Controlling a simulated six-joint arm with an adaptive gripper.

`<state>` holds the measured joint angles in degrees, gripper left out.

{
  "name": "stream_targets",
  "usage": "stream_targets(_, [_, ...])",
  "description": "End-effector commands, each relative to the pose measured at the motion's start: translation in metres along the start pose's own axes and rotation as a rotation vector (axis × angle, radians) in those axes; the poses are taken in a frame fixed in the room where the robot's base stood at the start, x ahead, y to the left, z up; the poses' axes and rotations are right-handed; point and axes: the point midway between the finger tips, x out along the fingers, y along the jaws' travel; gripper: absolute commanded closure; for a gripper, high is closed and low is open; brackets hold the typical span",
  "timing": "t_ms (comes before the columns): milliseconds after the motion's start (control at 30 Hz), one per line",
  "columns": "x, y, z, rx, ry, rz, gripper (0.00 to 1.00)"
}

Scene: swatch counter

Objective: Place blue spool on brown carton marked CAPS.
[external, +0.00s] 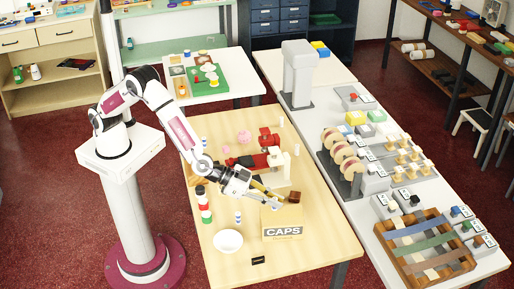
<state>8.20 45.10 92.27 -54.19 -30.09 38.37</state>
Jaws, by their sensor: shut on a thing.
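The brown carton marked CAPS (283,232) stands on the near right part of the wooden table, its label facing the camera. My gripper (275,202) reaches in from the left and is just over the carton's top. It is shut on a small bluish thing that looks like the blue spool (275,207). The fingers partly hide it, and I cannot tell whether it touches the carton. A dark brown block (294,197) is at the carton's back right.
A red machine (262,160) is behind. A black tag (258,260) lies in front.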

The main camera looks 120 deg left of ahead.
Motion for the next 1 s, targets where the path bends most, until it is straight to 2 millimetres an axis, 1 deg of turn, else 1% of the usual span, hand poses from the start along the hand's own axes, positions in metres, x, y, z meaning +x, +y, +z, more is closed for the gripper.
stream_targets(133, [0.0,0.0,0.0,0.0,0.0,0.0,0.97])
stream_targets(233, [0.002,0.0,0.004,0.001,-0.001,0.0,0.97])
stream_targets(500, [0.013,0.0,0.029,0.0,-0.002,0.0,0.97])
stream_targets(600, [0.016,0.0,0.033,0.001,-0.001,0.0,0.97])
stream_targets(1000, [0.017,0.0,0.035,0.0,0.0,0.0,0.97])
